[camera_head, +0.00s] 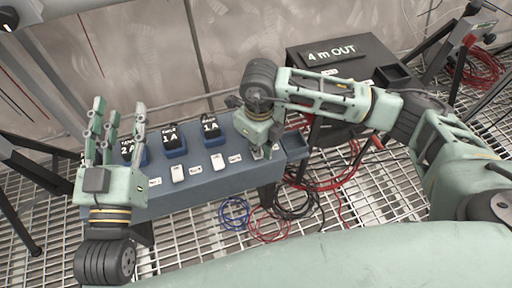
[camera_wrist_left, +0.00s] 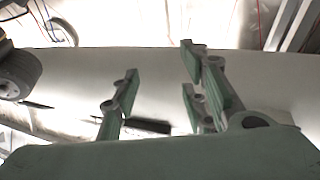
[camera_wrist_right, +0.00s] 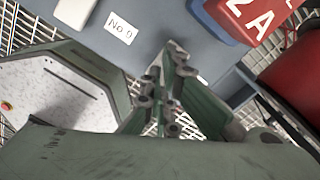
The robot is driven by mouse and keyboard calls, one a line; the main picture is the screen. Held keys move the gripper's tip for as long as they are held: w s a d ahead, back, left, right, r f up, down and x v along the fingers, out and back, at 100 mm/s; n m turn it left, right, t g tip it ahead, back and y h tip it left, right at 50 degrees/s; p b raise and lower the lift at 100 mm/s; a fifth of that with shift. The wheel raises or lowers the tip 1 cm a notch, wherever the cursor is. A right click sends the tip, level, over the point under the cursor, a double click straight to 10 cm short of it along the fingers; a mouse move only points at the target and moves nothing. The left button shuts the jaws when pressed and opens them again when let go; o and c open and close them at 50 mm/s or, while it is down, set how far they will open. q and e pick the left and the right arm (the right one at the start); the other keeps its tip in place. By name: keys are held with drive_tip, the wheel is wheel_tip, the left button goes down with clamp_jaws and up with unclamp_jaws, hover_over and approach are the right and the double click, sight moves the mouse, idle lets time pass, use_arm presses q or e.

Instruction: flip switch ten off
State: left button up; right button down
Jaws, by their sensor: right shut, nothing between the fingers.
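A blue-grey switch panel (camera_head: 200,200) stands across the middle of the head view. It carries white rocker switches (camera_head: 217,161) with small white number labels. My right gripper (camera_head: 262,152) is shut and empty over the panel's right end and hides part of it. In the right wrist view its closed fingers (camera_wrist_right: 172,52) lie below and right of a label reading "No 9" (camera_wrist_right: 119,28). A white switch (camera_wrist_right: 75,12) is partly visible left of that label. No switch labelled ten is legible.
Blue-based cards (camera_head: 172,140) marked with amps stand behind the switches; a red "2 A" block (camera_wrist_right: 255,15) shows in the right wrist view. A dark table with a "4 m OUT" sign (camera_head: 331,50) stands at the back right. Coiled cables (camera_head: 268,220) lie on the grating.

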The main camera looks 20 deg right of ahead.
drive_tip(key=shift+r, duration=0.25)
drive_tip(key=shift+r+p, duration=0.55)
drive_tip(key=shift+p, duration=0.1)
drive_tip(key=shift+r, duration=0.4)
drive_tip(key=shift+r+p, duration=0.5)
drive_tip(key=shift+p, duration=0.1)
drive_tip(key=shift+r+p, duration=0.3)
drive_tip(key=shift+r, duration=0.15)
drive_tip(key=shift+r+p, duration=0.3)
drive_tip(key=shift+r, duration=0.15)
drive_tip(key=shift+r+p, duration=0.35)
drive_tip(key=shift+r, duration=0.15)
use_arm(q)
drive_tip(key=s+a+f+g+y, duration=0.2)
drive_tip(key=s+f+g, duration=0.3)
drive_tip(key=f, duration=0.5)
drive_tip(key=s+a+f+g+y, duration=0.1)
drive_tip(key=s+a+f+g, duration=0.2)
drive_tip(key=f+g, duration=0.4)
drive_tip(key=shift+s+a+f+n+g+y, duration=0.2)
drive_tip(key=shift+s+f+n+g+y, duration=0.15)
drive_tip(key=shift+s+f, duration=0.9)
use_arm(e)
drive_tip(key=shift+r, duration=0.35)
